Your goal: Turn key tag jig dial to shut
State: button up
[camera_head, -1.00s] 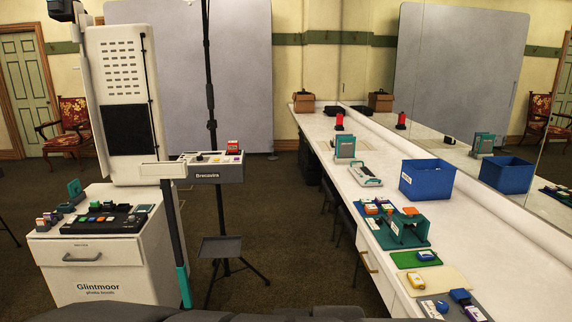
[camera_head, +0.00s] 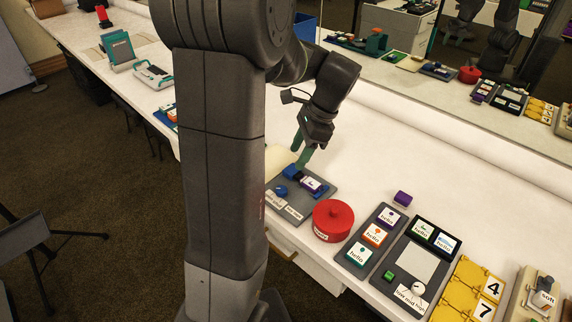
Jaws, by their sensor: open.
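A grey board (camera_head: 318,197), likely the key tag jig, lies on the white counter at centre. It carries a round blue knob (camera_head: 281,191), blue blocks and a purple tag with a white face (camera_head: 311,184). Two white labels on its front edge are too small to read, so I cannot tell the knob's setting. My gripper (camera_head: 302,158), with green fingers, points down just above the board's far edge. It is open with nothing seen between the fingers. My arm column hides the board's left surroundings.
A round red container (camera_head: 333,220) stands close right of the board. Further right are a grey tray with picture tags (camera_head: 372,238), a panel with a white low-mid-high dial (camera_head: 418,290) and yellow number plates (camera_head: 466,290).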

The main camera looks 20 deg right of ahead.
aim_at(282, 188)
jog(key=shift+m, duration=0.4)
jog(key=x, duration=0.8)
jog(key=d+b+x, duration=0.1)
jog(key=x, duration=0.4)
jog(key=shift+w+f, duration=0.25)
jog(key=shift+c, duration=0.4)
jog(key=c, duration=0.9)
